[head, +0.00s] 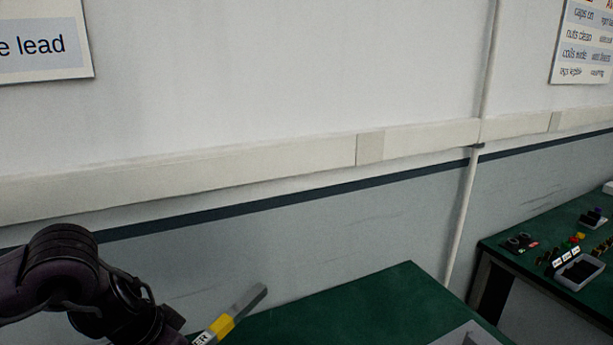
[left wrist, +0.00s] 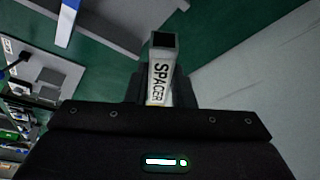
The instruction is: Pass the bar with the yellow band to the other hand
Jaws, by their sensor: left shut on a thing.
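The bar with the yellow band (head: 250,302) shows at the bottom of the head view, tilted up to the right, a grey bar with a yellow band and part of a white label. In the left wrist view the bar (left wrist: 161,72) points away from the gripper, with a dark square end and a label reading SPACER. My left gripper (left wrist: 160,95) is shut on the bar; its fingers lie on either side. In the head view my left arm comes in from the lower left, and the fingers are not clearly seen. My right gripper is in neither view.
A green bench top (head: 370,300) lies below the bar, with a grey tray (head: 475,335) at its front edge. A second green bench (head: 540,285) at the right holds small parts and a bin (head: 580,271). The wall with trunking (head: 250,168) stands behind.

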